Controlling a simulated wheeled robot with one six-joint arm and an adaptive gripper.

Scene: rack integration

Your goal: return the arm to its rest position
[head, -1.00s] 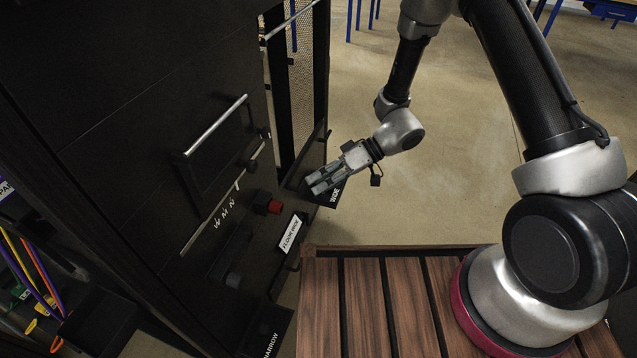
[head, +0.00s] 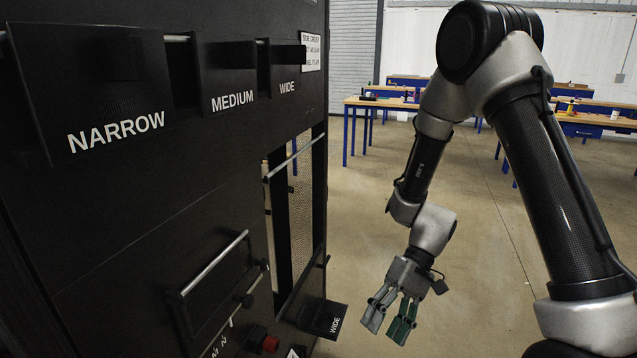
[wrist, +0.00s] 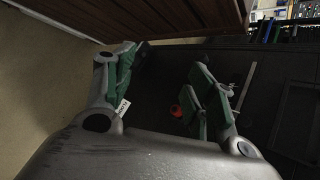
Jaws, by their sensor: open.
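My gripper (head: 391,318) is open and empty in the head view. It hangs from my arm with its fingers pointing down, in free air to the right of the black rack. In the wrist view my gripper (wrist: 165,95) also shows its two green-padded fingers spread apart, with nothing between them in its grasp.
The black rack (head: 130,215) fills the left, with slots labelled NARROW, MEDIUM and WIDE, handles (head: 215,262) and a red button (head: 270,343). A WIDE-labelled black block (head: 325,318) juts out near my gripper. Blue-legged tables (head: 375,104) stand far back. The floor between is clear.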

